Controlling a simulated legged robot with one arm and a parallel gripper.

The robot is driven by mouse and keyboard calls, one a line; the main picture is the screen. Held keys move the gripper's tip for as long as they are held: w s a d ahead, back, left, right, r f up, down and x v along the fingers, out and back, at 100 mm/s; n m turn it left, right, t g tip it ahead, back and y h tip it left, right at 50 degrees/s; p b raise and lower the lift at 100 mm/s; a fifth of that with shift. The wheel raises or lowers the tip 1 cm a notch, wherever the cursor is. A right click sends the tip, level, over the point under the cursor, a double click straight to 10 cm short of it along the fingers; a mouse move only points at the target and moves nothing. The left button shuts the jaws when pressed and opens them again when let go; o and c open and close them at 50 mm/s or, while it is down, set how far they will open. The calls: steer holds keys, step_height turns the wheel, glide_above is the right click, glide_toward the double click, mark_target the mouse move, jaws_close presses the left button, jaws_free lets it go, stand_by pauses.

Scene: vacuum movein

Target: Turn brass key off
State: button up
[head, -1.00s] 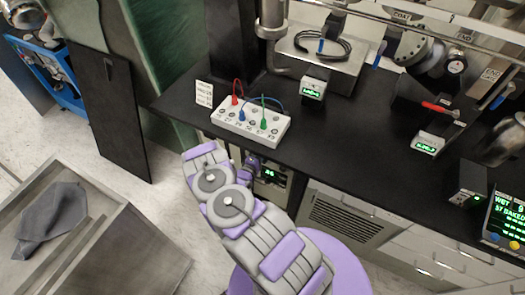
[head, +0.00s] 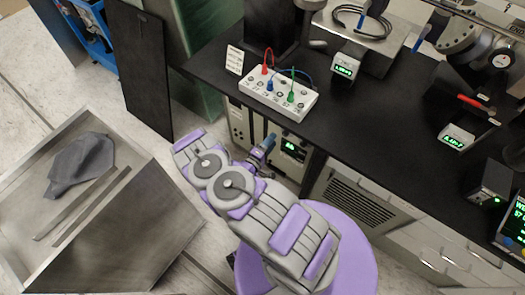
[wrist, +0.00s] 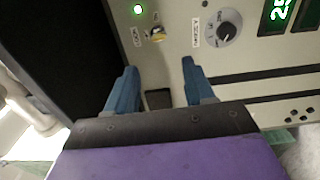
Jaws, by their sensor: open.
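The brass key (wrist: 157,34) sits in a lock on a light grey instrument panel (wrist: 179,62), at the upper middle of the wrist view. A small label lies beside it and a lit green lamp is at its upper left. My gripper (wrist: 160,70) is open and empty, its two blue fingers pointing at the panel just below the key, apart from it. In the head view my gripper (head: 267,144) is in front of the unit with the green display (head: 290,146) under the bench. The key is too small to make out there.
A black dial (wrist: 223,27) and a green readout (wrist: 277,14) are right of the key. The black bench top (head: 340,115) overhangs the unit and carries a white box with cables (head: 278,98). A metal cart (head: 110,215) with a grey cloth stands at the left.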

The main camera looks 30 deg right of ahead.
steer(key=v, duration=0.5)
steer(key=shift+s+a, duration=0.1)
steer(key=shift+a, duration=0.25)
